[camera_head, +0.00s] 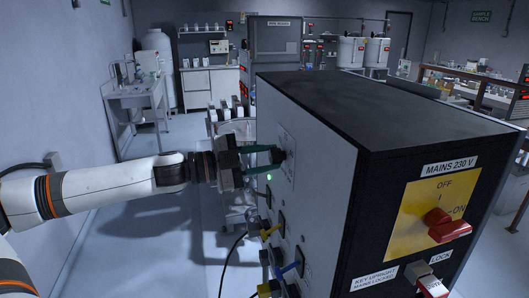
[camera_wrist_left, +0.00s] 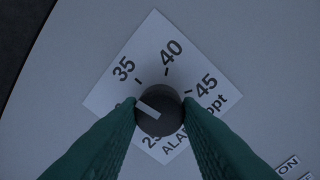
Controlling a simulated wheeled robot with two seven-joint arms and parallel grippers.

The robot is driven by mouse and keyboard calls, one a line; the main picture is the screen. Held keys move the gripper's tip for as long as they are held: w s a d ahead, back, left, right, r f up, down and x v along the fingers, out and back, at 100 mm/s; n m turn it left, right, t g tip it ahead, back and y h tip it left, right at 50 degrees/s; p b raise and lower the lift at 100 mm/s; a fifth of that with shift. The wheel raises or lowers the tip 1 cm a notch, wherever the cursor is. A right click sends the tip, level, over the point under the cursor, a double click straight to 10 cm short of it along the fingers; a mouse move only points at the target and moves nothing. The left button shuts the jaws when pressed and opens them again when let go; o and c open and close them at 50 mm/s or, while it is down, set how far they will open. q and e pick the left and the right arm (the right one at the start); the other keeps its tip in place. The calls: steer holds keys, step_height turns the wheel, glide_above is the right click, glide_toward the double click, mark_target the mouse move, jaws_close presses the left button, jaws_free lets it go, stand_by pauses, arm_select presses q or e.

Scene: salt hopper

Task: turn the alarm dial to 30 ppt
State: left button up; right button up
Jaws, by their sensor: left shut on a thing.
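The alarm dial is a dark round knob (camera_wrist_left: 160,112) on a white scale plate (camera_wrist_left: 150,28) in the left wrist view. The plate shows 35, 40 and 45, part of 25, and partly covered lettering. No 30 is visible; my left finger covers that side of the plate. The knob's pale pointer bar slants up and left, below the 35 mark. My left gripper (camera_wrist_left: 162,118) is shut on the knob, a green finger on each side. In the head view my left gripper (camera_head: 272,158) reaches the knob on the box's left face. My right gripper is not in view.
The large box (camera_head: 306,180) has a red mains switch (camera_head: 446,226) and a lock (camera_head: 428,280) on its dark front. Coloured plugs and cables (camera_head: 268,258) stick out below the dial. A side table (camera_head: 138,92) stands at the left wall. The floor on the left is clear.

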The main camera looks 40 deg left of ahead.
arm_select(q)
steer(key=n+p, duration=0.1)
steer(key=n, duration=0.2)
steer(key=shift+r+p, duration=0.15)
steer(key=shift+p, duration=0.25)
steer(key=n+p, duration=0.2)
steer(key=shift+n, duration=0.4)
steer(key=n+p, duration=0.3)
steer(key=shift+p, duration=0.35)
steer(key=shift+f+n+p, duration=0.2)
steer(key=shift+n+p, duration=0.3)
steer(key=shift+n, duration=0.3)
steer(key=o, duration=1)
